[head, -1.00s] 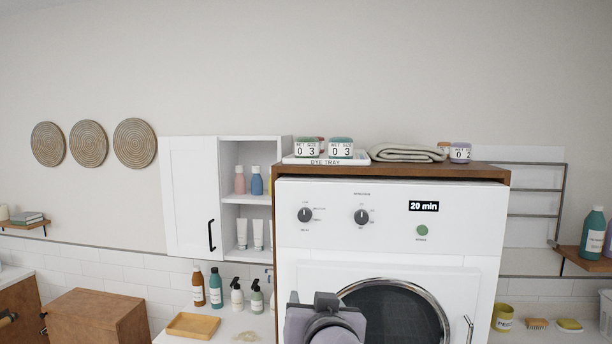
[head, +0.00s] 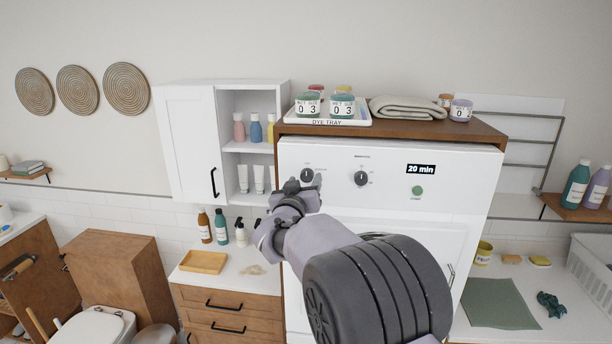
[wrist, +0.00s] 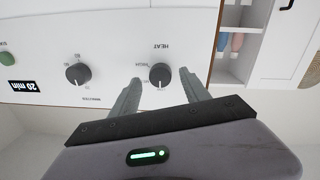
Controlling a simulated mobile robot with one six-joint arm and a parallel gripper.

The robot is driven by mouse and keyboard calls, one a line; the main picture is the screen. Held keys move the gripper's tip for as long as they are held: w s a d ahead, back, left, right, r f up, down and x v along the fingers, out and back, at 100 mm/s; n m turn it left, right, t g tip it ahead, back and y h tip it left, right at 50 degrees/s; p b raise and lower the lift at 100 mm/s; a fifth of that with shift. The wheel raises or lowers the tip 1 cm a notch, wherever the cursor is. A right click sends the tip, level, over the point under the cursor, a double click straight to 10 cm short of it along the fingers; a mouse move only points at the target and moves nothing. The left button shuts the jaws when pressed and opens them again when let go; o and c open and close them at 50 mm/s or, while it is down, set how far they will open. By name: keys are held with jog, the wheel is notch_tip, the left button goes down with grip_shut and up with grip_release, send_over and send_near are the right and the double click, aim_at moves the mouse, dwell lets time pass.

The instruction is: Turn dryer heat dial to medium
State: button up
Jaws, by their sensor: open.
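The white dryer (head: 455,205) has two dark round dials on its front panel. The heat dial (head: 307,174) is the left one, and it shows beside the word HEAT in the upside-down wrist view (wrist: 160,75). My gripper (head: 298,187) is up at this dial. In the wrist view the open fingers (wrist: 160,79) appear on either side of the dial. I cannot tell whether they touch it. The dial's exact setting is too small to read. The fingers hide part of its surroundings.
The minutes dial (head: 361,178) sits to the right, near the 20 min display (head: 421,170) and a green button (head: 417,190). A white wall cabinet (head: 188,140) stands left of the dryer. A dye tray (head: 358,119) with jars and a folded towel (head: 408,107) lie on top.

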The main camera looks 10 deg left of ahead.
jog(key=shift+w, duration=0.6)
grip_shut()
jog(key=shift+m+b, duration=0.3)
jog(key=shift+f+m+b, duration=0.1)
jog(key=shift+m+b, duration=0.4)
jog(key=m+b, duration=0.2)
jog(key=m, duration=0.1)
jog(key=shift+m, duration=0.3)
jog(key=m+b, duration=0.1)
jog(key=m, duration=0.2)
jog(key=m+b, duration=0.2)
jog(key=m, duration=0.1)
jog(key=shift+g+y, duration=0.3)
jog(key=shift+r, duration=0.2)
